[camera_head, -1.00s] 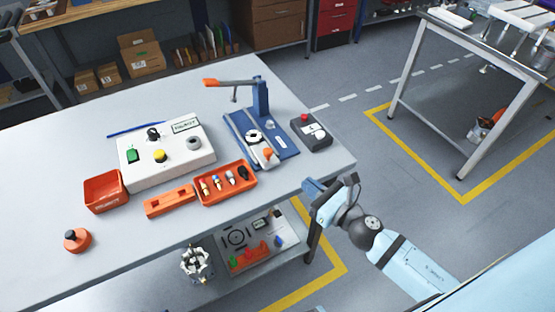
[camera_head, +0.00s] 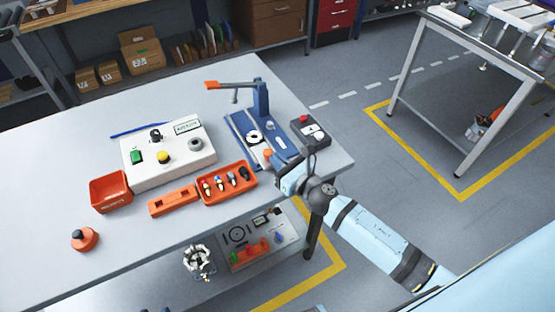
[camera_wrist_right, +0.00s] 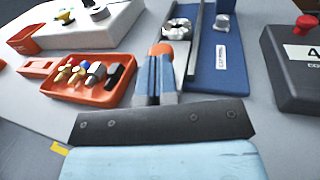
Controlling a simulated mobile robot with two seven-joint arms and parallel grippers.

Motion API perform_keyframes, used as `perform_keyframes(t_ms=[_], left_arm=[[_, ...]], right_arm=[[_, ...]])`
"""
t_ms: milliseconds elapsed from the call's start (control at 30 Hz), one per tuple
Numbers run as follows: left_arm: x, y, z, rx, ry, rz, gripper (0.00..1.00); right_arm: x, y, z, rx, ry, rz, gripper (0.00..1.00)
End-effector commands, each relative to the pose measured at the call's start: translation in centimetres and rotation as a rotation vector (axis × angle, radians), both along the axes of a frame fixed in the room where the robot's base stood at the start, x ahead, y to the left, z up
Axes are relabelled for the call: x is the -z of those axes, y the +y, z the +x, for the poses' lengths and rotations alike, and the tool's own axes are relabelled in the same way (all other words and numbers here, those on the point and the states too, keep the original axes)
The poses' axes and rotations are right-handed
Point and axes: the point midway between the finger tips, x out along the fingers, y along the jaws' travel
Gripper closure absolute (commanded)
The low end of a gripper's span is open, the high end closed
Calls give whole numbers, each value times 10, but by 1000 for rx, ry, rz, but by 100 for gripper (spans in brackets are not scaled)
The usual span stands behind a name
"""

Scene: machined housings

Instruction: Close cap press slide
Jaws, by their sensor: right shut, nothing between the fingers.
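The blue cap press (camera_head: 262,100) stands near the right end of the table, with its orange-tipped lever (camera_head: 228,85) reaching left from the column. Its slide carries a pale round nest (camera_head: 253,136), which lies in front of the column, not under it; the nest also shows in the wrist view (camera_wrist_right: 178,28). The slide's orange knob (camera_head: 268,154) is at the front end. My right gripper (camera_head: 279,168) is shut and empty just in front of this knob; in the wrist view its fingertips (camera_wrist_right: 157,65) overlap the knob (camera_wrist_right: 160,48), and contact cannot be told. My left gripper is out of view.
A dark box with a red button (camera_head: 311,131) stands right of the press. An orange tray of small parts (camera_head: 227,187) lies left of my right gripper. A white control box (camera_head: 168,155), an orange bin (camera_head: 110,191) and an orange block (camera_head: 172,201) are farther left.

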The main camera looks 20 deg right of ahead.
Motion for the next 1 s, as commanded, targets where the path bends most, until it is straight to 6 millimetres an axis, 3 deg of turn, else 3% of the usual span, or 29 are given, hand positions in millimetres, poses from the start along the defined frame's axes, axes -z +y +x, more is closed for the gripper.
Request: perform_keyframes(t_ms=[133, 400, 1000], left_arm=[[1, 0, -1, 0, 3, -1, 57], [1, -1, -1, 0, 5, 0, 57], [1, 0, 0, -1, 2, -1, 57]], right_arm=[[0, 0, 5, 0, -1, 0, 100], [0, 3, 38, 0, -1, -1, 100], [0, -3, 41, -1, 0, -1, 100]])
